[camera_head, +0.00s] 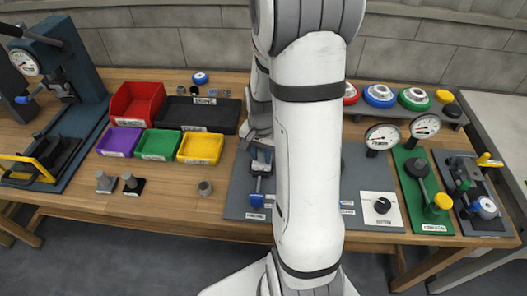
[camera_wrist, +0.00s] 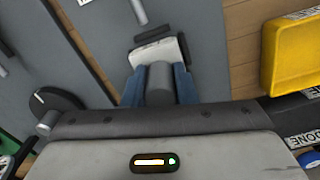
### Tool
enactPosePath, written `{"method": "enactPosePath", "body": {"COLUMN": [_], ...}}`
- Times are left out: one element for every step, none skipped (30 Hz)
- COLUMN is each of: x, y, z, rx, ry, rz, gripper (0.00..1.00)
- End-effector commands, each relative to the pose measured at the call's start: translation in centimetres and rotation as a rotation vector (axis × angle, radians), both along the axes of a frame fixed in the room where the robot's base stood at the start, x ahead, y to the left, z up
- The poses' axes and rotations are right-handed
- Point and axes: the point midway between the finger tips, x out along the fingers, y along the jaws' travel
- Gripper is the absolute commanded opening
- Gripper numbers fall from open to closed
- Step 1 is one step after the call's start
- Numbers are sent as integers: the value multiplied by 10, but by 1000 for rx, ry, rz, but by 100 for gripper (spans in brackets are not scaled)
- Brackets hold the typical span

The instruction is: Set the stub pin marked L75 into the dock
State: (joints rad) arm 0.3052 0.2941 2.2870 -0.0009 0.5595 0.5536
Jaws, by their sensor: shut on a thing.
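My gripper (camera_wrist: 160,82) has its two blue fingers closed on the sides of a grey cylindrical stub pin (camera_wrist: 160,76). A pale block-like foot (camera_wrist: 157,52) shows beyond the pin. No L75 mark is readable on it. Other stub pins, one with a grey foot (camera_head: 105,186) and one with a dark foot (camera_head: 133,186), stand on the wooden table at the left. I cannot clearly tell which fixture is the dock.
Red (camera_head: 137,103), purple (camera_head: 119,141), green (camera_head: 157,144) and yellow (camera_head: 200,147) bins stand left of my arm, with a black DONE tray (camera_head: 199,114) behind. A grey cup-like piece (camera_head: 205,188) stands in front. Gauges and a green fixture (camera_head: 428,190) occupy the right.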

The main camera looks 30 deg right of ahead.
Motion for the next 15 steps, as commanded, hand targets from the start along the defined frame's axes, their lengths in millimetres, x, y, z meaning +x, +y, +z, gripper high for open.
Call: {"method": "enactPosePath", "body": {"x": [0,1,1,1,1,1,1,1,1,1,1,1,1,1,1], "y": [0,0,0,0,0,0,0,0,1,1,1,1,1,1,2], "z": [0,1,1,1,1,1,1,1,0,0,-1,-2,-2,-3,-3], "rx": [0,0,0,0,0,0,0,0,0,0,0,0,0,0,0], "ry": [-1,-1,-1,-1,-1,-1,-1,-1,-1,-1,-1,-1,-1,-1,-1], "rz": [1,1,1,1,1,1,1,1,1,2,2,2,2,2,2], "gripper": [0,0,0,0,0,0,0,0,0,0,0,0,0,0,0]}}
